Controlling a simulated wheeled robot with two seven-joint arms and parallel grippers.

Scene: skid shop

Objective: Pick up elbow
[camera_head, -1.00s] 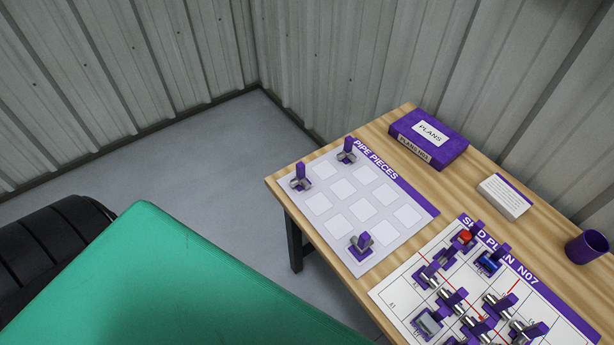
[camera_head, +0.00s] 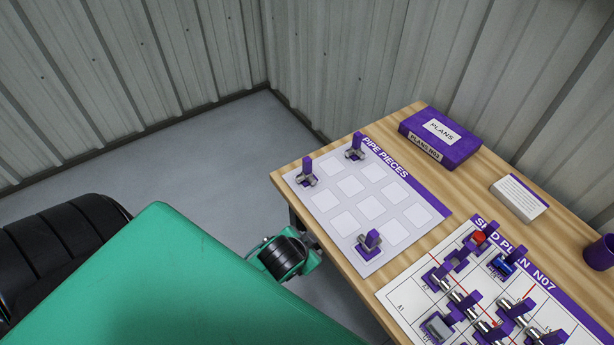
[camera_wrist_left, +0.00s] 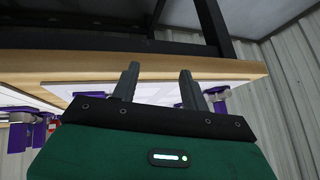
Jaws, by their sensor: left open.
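Three small grey pipe pieces with purple upright tabs stand on the white PIPE PIECES sheet (camera_head: 335,205). One is at the left corner (camera_head: 307,178), one at the back (camera_head: 355,151), and one near the front edge (camera_head: 368,244). I cannot tell which is the elbow. A green and black part of my left arm shows beside the table's left edge in the head view; its fingers are hidden there. In the left wrist view my left gripper (camera_wrist_left: 158,84) is open and empty, its fingers pointing toward the table edge. My right gripper is not in view.
The SKID PLAN sheet (camera_head: 410,297) with several fittings lies front right on the wooden table (camera_head: 405,118). A purple PLANS box (camera_head: 440,138), a white card stack (camera_head: 519,199) and a purple cup (camera_head: 600,252) stand behind. Metal walls (camera_head: 370,60) close the corner.

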